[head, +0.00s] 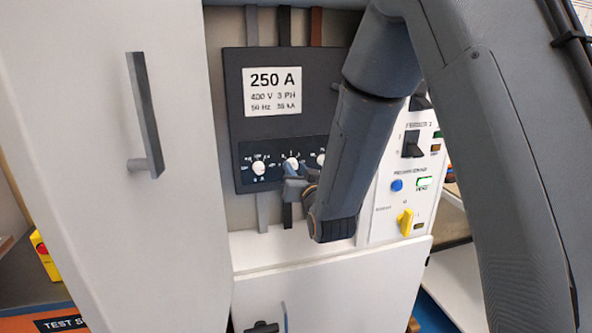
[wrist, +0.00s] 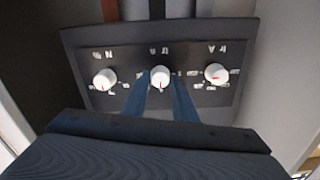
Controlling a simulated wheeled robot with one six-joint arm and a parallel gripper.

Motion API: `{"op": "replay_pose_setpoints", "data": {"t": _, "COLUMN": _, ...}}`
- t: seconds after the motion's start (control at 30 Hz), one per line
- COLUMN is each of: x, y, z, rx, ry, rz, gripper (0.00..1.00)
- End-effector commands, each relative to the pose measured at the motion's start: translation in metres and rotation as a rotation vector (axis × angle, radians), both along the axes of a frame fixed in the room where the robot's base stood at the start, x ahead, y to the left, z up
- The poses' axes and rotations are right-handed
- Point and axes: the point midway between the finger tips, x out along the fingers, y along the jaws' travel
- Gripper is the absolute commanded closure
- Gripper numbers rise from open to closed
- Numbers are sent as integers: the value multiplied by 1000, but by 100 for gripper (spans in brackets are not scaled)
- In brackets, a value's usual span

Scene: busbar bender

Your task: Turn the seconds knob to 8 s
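Three white knobs sit in a row on a dark panel. The middle knob (head: 291,164) has a label that seems to read "tr"; that it is the seconds knob cannot be confirmed from its blurred scale. In the wrist view, which looks upside down, the middle knob (wrist: 160,76) has a red mark pointing down the picture. My gripper (head: 293,180) is just below it in the head view. In the wrist view my gripper's blue fingers (wrist: 161,92) lie either side of the middle knob with a gap between them. Contact cannot be made out.
The left knob (head: 259,168) and the right knob (head: 321,159) stand close on either side. A white panel with a blue button (head: 397,185) and a yellow rotary switch (head: 405,222) is to the right. A white door with a dark handle (head: 146,115) stands at left.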

Motion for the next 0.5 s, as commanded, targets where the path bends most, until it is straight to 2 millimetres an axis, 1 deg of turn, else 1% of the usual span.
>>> {"op": "replay_pose_setpoints", "data": {"t": 0.03, "x": 0, "y": 0, "z": 0, "rx": 0, "ry": 0, "rz": 0, "gripper": 84}}
{"op": "replay_pose_setpoints", "data": {"t": 0.1, "x": 0, "y": 0, "z": 0, "rx": 0, "ry": 0, "rz": 0, "gripper": 95}}
{"op": "replay_pose_setpoints", "data": {"t": 0.13, "x": 0, "y": 0, "z": 0, "rx": 0, "ry": 0, "rz": 0, "gripper": 100}}
{"op": "replay_pose_setpoints", "data": {"t": 0.37, "x": 0, "y": 0, "z": 0, "rx": 16, "ry": 3, "rz": 0, "gripper": 99}}
{"op": "replay_pose_setpoints", "data": {"t": 0.5, "x": 0, "y": 0, "z": 0, "rx": 60, "ry": 15, "rz": 0, "gripper": 99}}
